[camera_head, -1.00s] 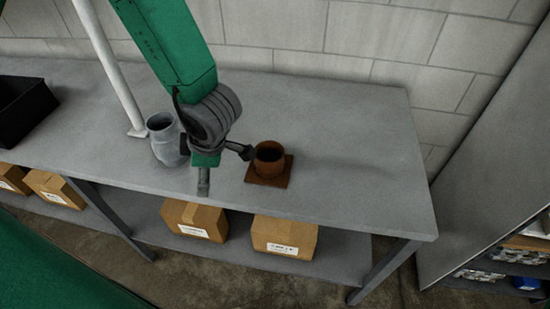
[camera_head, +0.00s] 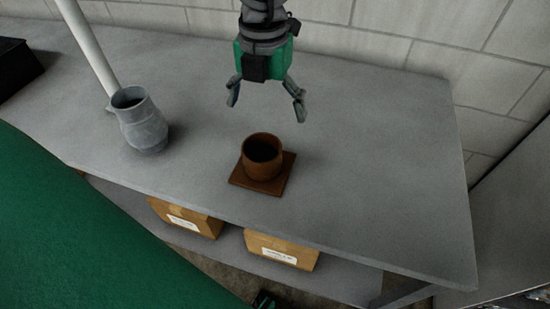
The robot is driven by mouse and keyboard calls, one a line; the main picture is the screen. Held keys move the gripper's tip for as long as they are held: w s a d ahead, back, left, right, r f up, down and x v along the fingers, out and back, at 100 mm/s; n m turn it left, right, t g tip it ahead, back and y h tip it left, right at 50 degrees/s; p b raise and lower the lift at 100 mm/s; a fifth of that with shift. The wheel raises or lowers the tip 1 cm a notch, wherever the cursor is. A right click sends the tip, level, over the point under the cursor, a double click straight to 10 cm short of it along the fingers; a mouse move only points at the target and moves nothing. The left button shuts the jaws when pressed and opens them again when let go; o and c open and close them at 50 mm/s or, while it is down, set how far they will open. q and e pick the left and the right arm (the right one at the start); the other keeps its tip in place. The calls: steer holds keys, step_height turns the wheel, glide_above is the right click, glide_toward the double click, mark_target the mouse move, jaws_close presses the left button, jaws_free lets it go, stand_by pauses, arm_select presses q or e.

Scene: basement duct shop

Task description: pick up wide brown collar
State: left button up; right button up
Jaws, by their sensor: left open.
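The wide brown collar (camera_head: 262,151) stands upright on a flat square brown base (camera_head: 274,187) on the grey bench. Its round opening faces up. My left gripper (camera_head: 266,106) hangs above and behind the collar in the picture, with its two fingers spread and nothing between them. It is apart from the collar. My right gripper cannot be made out; a small dark and green part shows at the bottom edge, and I cannot tell what it is.
A grey metal pipe fitting (camera_head: 143,126) stands left of the collar, by a white slanted pole (camera_head: 86,45). A black bin (camera_head: 16,66) sits at far left. Cardboard boxes (camera_head: 281,250) lie on the shelf below. The bench (camera_head: 390,170) is clear to the right.

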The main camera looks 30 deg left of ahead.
arm_select(q)
steer(key=b, duration=0.1)
glide_above(264, 158)
steer(key=f, duration=0.7)
steer(key=shift+w+a+f, duration=0.25)
steer(key=shift+a+f, duration=0.05)
steer(key=shift+f, duration=0.05)
steer(key=shift+d+f, duration=0.35)
steer(key=shift+f, duration=0.05)
steer(key=f, duration=0.4)
steer(key=shift+s+a+f+b, duration=0.1)
steer(key=shift+s+f+b, duration=0.1)
steer(key=shift+s+b, duration=0.1)
steer(key=shift+w+a+f, duration=0.1)
steer(key=shift+f, duration=0.2)
steer(key=shift+a, duration=0.15)
arm_select(e)
steer(key=shift+s+a+f, duration=0.2)
steer(key=shift+a+f, duration=0.2)
steer(key=shift+f, duration=0.3)
arm_select(q)
steer(key=c, duration=1.3)
steer(key=shift+d, duration=0.25)
arm_select(e)
steer(key=shift+d, duration=0.2)
